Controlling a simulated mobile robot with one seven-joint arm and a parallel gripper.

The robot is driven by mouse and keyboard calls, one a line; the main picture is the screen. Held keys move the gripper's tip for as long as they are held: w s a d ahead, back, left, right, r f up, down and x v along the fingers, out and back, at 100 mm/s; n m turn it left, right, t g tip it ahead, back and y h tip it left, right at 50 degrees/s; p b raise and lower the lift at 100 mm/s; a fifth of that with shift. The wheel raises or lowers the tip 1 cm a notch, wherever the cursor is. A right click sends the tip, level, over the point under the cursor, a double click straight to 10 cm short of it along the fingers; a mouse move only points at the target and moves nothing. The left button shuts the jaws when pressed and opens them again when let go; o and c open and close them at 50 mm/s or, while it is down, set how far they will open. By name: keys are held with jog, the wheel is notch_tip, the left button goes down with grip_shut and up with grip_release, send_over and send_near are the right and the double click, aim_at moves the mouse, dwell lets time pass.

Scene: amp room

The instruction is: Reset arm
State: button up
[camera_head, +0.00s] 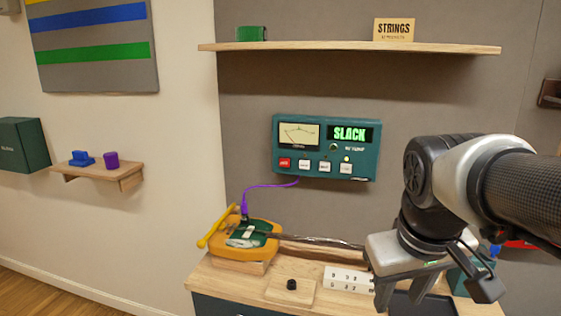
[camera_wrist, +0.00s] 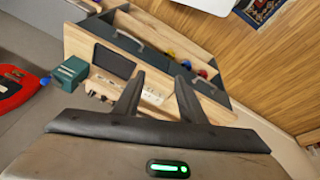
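My arm reaches in from the right in the head view. My gripper (camera_head: 432,285) hangs above the right part of the wooden bench (camera_head: 215,275), with its two fingers spread apart. In the wrist view my gripper (camera_wrist: 158,95) also shows two dark fingers apart, with nothing between them. The bench (camera_wrist: 85,42) lies beyond the fingertips there. A green light glows on the gripper body in the wrist view.
An orange instrument (camera_head: 262,228) with a purple cable lies on the bench. A teal meter panel (camera_head: 325,148) reading "SLACK" hangs on the wall, below a long shelf (camera_head: 350,47). A small shelf (camera_head: 103,173) is at left. A red object (camera_wrist: 15,88) shows at left in the wrist view.

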jog(key=s+a+m+t+y, duration=0.1)
jog(key=s+a+t, duration=0.1)
jog(key=s+a, duration=0.25)
notch_tip(320, 180, up, 12)
jog(key=p, duration=1.2)
jog(key=shift+w+f, duration=0.2)
